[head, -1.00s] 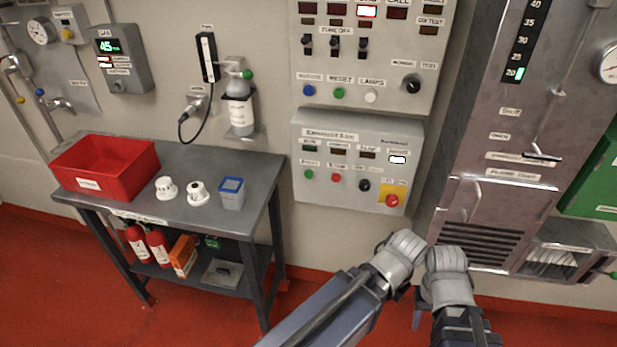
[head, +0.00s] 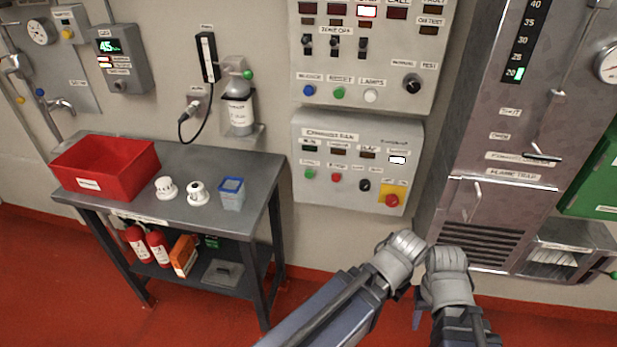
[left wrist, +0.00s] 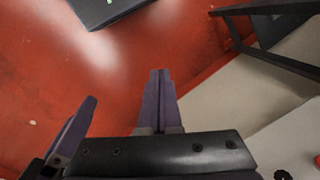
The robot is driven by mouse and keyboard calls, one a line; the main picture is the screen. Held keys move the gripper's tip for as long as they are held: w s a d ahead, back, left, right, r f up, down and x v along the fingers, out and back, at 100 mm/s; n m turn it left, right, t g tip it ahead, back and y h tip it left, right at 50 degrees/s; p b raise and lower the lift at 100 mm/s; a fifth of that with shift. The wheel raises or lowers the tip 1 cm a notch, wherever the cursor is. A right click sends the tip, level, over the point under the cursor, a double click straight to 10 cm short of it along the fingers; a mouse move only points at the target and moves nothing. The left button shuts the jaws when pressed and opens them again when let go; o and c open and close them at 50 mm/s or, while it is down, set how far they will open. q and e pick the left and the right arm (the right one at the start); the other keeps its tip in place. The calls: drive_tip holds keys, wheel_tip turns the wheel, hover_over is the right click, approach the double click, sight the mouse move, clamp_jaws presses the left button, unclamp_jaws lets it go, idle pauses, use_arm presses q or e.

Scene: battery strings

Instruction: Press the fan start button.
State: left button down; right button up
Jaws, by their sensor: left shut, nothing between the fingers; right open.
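The exhaust fan panel (head: 303,210) is a grey box on the wall in the head view. A green button (head: 309,174) sits at its lower left, under a small label too blurred to read surely. A red button (head: 336,177), a black knob (head: 364,186) and a red mushroom button on a yellow plate (head: 401,190) follow to the right. My left gripper (left wrist: 160,72) has its purple fingers together and empty in the left wrist view, away from the buttons. My right gripper (head: 417,318) shows only partly, low below the panel; its jaws are open.
A larger switch panel (head: 310,101) hangs above the fan panel. A metal cabinet (head: 465,140) stands to the right. A dark table (head: 250,170) with a red bin (head: 107,170) stands to the left. The wall below the fan panel is clear.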

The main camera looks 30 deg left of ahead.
sight(309, 174)
use_arm(q)
drive_tip(key=w+a+n+t+h+b, duration=0.25)
drive_tip(key=w+a+n+t, duration=0.45)
drive_tip(key=w+a+n, duration=0.9)
drive_tip(key=w+a+r+t+y, duration=0.1)
drive_tip(key=w+a, duration=0.1)
drive_tip(key=a, duration=0.6)
drive_tip(key=w+a+r+n+t+y, duration=0.1)
drive_tip(key=a+r, duration=0.1)
drive_tip(key=a, duration=0.7)
drive_tip(key=shift+w+b, duration=0.35)
drive_tip(key=shift+b, duration=0.1)
drive_tip(key=shift+w, duration=0.15)
drive_tip(key=w+a, duration=0.2)
drive_tip(key=w, duration=0.6)
drive_tip(key=shift+w+a, duration=0.15)
drive_tip(key=shift+w+a, duration=0.15)
drive_tip(key=shift+w, duration=0.2)
